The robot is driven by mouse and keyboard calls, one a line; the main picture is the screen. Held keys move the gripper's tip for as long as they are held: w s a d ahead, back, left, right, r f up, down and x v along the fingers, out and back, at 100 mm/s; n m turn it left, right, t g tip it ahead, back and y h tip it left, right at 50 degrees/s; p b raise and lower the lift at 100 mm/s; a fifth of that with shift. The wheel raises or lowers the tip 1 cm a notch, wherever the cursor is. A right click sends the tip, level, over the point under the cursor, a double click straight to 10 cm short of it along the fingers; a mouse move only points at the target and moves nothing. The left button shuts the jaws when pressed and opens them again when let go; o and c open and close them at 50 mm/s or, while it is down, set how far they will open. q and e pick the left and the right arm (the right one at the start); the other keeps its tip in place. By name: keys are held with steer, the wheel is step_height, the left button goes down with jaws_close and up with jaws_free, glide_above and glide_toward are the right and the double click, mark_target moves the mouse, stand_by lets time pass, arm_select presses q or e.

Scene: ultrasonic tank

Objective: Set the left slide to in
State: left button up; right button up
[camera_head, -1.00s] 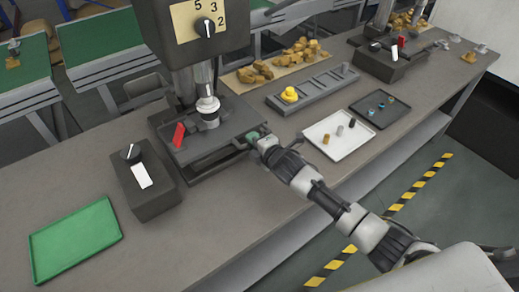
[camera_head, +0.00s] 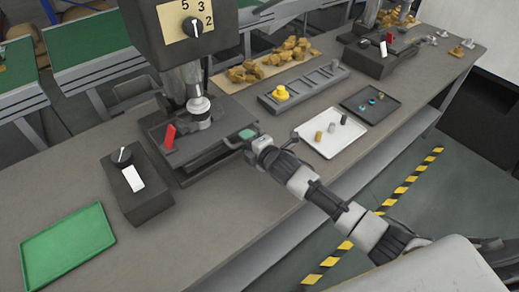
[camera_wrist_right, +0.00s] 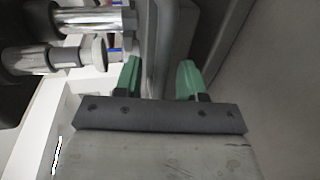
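The left machine has a dark slide plate (camera_head: 215,140) low on its base, under the chrome column, with a red lever (camera_head: 169,135) at its front left. My right gripper (camera_head: 247,134) reaches in from the right, with its green fingertips at the plate's right end, by a small handle. In the right wrist view the two green fingers (camera_wrist_right: 160,80) stand apart, with a grey bar or edge between them and gaps visible; I cannot tell if either finger touches it. The fingers partly hide the handle in the head view. My left gripper is not in view.
A control box (camera_head: 137,185) with a knob and white switch stands left of the machine, and a green tray (camera_head: 67,245) lies front left. A grey rack (camera_head: 304,90), a white tray (camera_head: 345,145) and a dark tray (camera_head: 385,112) lie to the right. A second machine stands at the back right.

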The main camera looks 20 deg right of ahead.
steer(key=v, duration=0.9)
steer(key=shift+b, duration=0.4)
steer(key=shift+s, duration=0.1)
